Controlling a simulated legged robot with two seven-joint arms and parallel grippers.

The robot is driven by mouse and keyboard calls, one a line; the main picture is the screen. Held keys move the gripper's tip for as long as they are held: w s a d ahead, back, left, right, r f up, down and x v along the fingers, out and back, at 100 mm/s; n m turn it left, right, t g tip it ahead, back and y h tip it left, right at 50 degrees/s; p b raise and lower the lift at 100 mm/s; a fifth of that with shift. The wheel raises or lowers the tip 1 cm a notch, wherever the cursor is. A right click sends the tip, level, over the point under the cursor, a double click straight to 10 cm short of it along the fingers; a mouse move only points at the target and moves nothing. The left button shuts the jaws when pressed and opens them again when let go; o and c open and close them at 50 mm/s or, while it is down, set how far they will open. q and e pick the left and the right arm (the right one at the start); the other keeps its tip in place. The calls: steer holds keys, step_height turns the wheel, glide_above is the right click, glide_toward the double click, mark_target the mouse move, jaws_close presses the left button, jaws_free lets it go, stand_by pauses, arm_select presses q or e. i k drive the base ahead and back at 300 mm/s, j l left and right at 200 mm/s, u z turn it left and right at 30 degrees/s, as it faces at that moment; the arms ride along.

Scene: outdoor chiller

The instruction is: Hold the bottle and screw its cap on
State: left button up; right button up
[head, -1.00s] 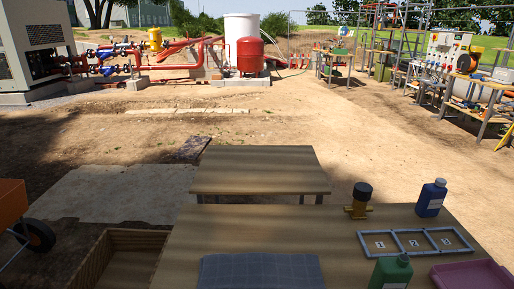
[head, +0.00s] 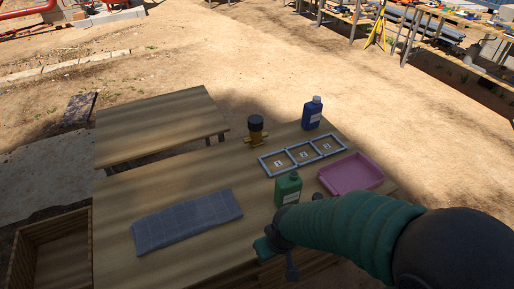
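A blue bottle (head: 312,116) with a white label and a pale top stands upright at the back right of the near table. I make out no loose cap. My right gripper (head: 276,252) is over the table's front part, below the green bottle in the picture and apart from it. Its fingers are too small and dark to read. My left gripper is out of view.
A grey three-part frame with numbers (head: 289,162) and a pink tray (head: 378,174) lie at the right. A brass fitting with a black top (head: 257,136) stands behind. A grey cloth (head: 186,221) lies at centre. A wooden crate (head: 38,226) is at left. A second table (head: 155,124) stands beyond.

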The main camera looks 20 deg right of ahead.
mark_target(288, 188)
steer(key=z, duration=1.45)
steer(key=i+l+u, duration=0.1)
steer(key=i+l, duration=0.4)
steer(key=l, duration=0.2)
steer(key=i+l+u, duration=0.15)
steer(key=l, duration=0.2)
steer(key=i+l, duration=0.3)
steer(key=i+l+u, duration=0.15)
steer(key=l, duration=0.3)
steer(key=i+l, duration=0.25)
steer(key=l, duration=0.15)
steer(key=u, duration=0.05)
